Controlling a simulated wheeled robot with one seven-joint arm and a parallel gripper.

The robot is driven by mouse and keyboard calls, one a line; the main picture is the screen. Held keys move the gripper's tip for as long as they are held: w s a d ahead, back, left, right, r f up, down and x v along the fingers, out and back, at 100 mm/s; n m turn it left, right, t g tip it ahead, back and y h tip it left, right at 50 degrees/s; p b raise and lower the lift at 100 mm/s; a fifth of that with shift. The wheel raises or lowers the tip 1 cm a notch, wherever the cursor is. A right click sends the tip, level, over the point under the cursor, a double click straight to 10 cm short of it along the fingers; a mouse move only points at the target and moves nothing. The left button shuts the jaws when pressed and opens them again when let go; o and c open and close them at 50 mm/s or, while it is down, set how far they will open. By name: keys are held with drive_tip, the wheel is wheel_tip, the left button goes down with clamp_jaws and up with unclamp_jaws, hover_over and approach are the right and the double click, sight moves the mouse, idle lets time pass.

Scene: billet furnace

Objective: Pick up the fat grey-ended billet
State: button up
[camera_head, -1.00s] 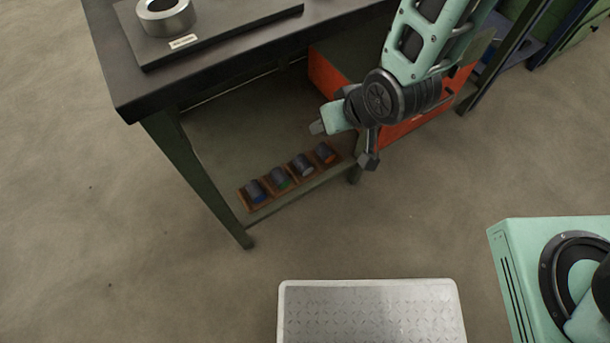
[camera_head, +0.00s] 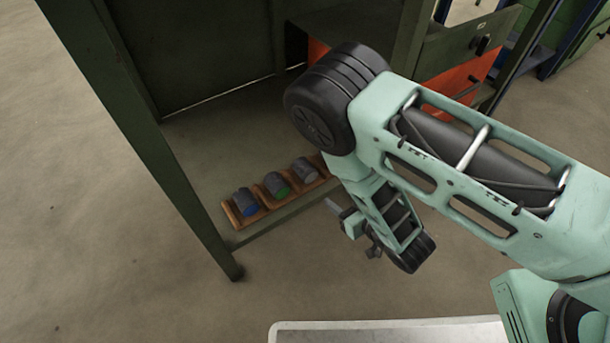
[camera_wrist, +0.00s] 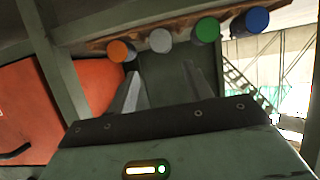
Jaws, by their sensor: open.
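The grey-ended billet (camera_head: 304,170) lies in a wooden cradle on the low shelf of the dark green bench. Its grey end (camera_wrist: 160,40) shows in the wrist view, between the orange and green ends. My gripper (camera_head: 354,230) is in front of the shelf, to the right of and below the grey-ended billet in the head view. In the wrist view my gripper (camera_wrist: 164,88) has its fingers apart with nothing between them. The grey end appears beyond the fingertips, not touching them.
The green-ended billet (camera_head: 277,186) and blue-ended billet (camera_head: 245,203) lie to the left in the head view. The orange-ended billet (camera_wrist: 121,51) shows only in the wrist view; my arm hides it in the head view. A bench leg (camera_head: 180,180) stands left. A red cabinet (camera_wrist: 30,105) is nearby.

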sight(311, 176)
drive_tip(key=b+x, duration=0.4)
drive_tip(key=x, duration=0.6)
drive_tip(key=shift+s, duration=0.1)
drive_tip(key=b+x, duration=0.4)
drive_tip(key=shift+w+a+f, duration=0.1)
drive_tip(key=shift+w+a, duration=0.2)
drive_tip(key=shift+w+a+f+b, duration=0.1)
drive_tip(key=shift+w+a+b, duration=0.25)
drive_tip(key=shift+w, duration=0.15)
clamp_jaws()
drive_tip(key=shift+w+r, duration=0.1)
drive_tip(key=shift+r, duration=0.1)
